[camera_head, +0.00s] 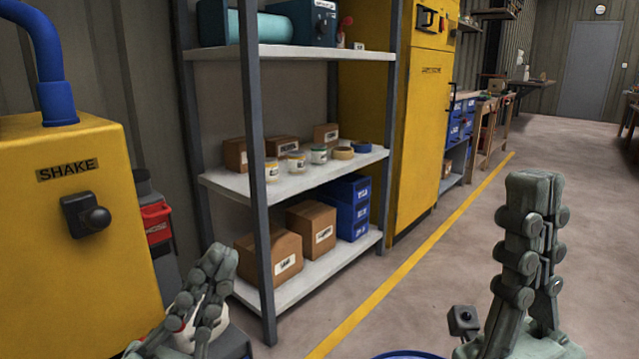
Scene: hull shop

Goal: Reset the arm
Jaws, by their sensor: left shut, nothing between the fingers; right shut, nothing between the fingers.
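My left gripper (212,272) is at the lower left, in front of the shelf's lower left corner. It is tilted up to the right, with its fingers together and nothing between them. My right gripper (535,188) stands upright at the lower right, over the open floor. Its fingers are closed together and empty. Neither gripper touches the shelf or the yellow machine in this view. A white and red thing behind my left gripper is mostly hidden.
A yellow machine marked SHAKE (75,230) stands at the left. A metal shelf (320,183) holds cardboard boxes, jars, tape rolls and blue bins. A yellow cabinet (418,130) and workbenches lie beyond. A blue rim (408,355) shows at the bottom edge. The floor (450,250) at right is clear.

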